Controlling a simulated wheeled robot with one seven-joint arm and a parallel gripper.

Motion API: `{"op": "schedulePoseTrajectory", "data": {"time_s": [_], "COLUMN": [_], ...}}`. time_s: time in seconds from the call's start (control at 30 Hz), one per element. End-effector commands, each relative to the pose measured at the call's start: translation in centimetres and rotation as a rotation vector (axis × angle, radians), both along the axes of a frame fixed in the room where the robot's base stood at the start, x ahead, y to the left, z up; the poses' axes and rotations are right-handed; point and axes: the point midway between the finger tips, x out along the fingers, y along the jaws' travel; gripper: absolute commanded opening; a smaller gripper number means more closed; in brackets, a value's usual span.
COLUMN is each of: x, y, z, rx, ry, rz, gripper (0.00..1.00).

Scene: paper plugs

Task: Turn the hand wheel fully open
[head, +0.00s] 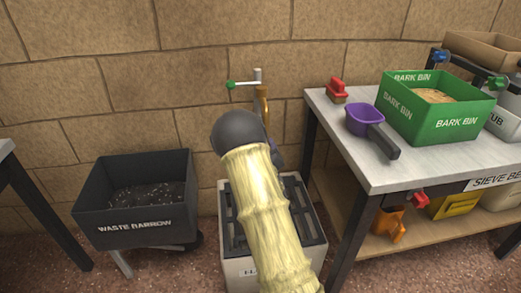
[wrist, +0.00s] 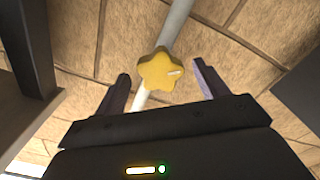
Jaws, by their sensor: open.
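The hand wheel (wrist: 155,72) is a yellow, star-shaped knob on a pale grey pipe (wrist: 176,22), seen in the wrist view. A short light mark shows on its right side. My gripper (wrist: 162,74) is open, with one dark finger to the left of the wheel and one to the right. A gap shows on both sides, so neither finger appears to touch it. How far the fingertips are from the wheel in depth I cannot tell. In the head view my arm hides the wheel and most of the gripper.
In the head view a brass tap (head: 262,100) with a green-tipped lever (head: 231,85) stands by the wall. A grated grey box (head: 235,266) is below. A waste barrow (head: 92,225) is left; a bench (head: 385,178) with a green bark bin (head: 390,108) and purple scoop (head: 363,121) is right.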

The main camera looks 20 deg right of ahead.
Motion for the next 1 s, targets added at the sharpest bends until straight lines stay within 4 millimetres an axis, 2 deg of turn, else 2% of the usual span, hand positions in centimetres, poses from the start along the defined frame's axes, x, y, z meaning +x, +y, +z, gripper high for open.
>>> {"op": "schedulePoseTrajectory", "data": {"time_s": [0.53, 0.87, 1.0], "x": [-2.9, -3.1, -3.1], "y": [0.9, 0.9, 0.8], "z": [0.0, 0.0, -0.1], "rx": [0.000, 0.001, 0.076], "ry": [0.000, 0.000, -0.022], "rz": [0.000, 0.000, -0.002], "gripper": [0.73, 0.73, 0.73]}}
